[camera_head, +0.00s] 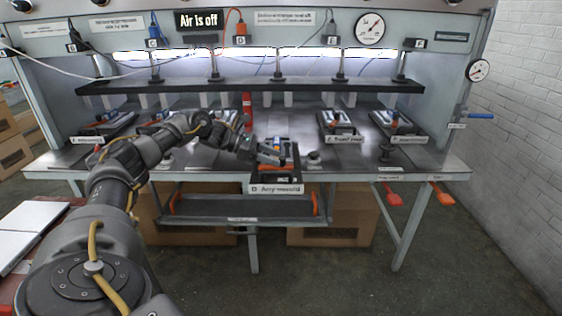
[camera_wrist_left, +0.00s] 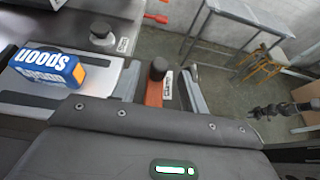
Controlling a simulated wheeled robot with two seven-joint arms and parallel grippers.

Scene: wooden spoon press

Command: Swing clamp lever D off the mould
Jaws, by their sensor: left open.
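Mould D (camera_head: 277,188) stands at the front edge of the bench, with its "D" label facing me. My left gripper (camera_head: 268,154) is right at it and covers part of it. In the left wrist view, clamp lever D (camera_wrist_left: 154,92) is an orange bar with a dark round knob on top. The open jaws of my left gripper (camera_wrist_left: 161,88) show as grey strips on either side of the lever. I cannot tell whether they touch it. A blue block marked "SPOON" (camera_wrist_left: 48,65) lies beside the lever, on the mould. The lower part of the lever is hidden by my gripper's body.
Other moulds, such as one at the right (camera_head: 398,122), stand farther back. A dark shelf bar (camera_head: 250,88) spans above them. A tray (camera_head: 240,205) hangs below the bench front. A sign (camera_head: 199,20) reads "Air is off". A dark jointed shape (camera_wrist_left: 285,108), perhaps my right arm, shows in the wrist view.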

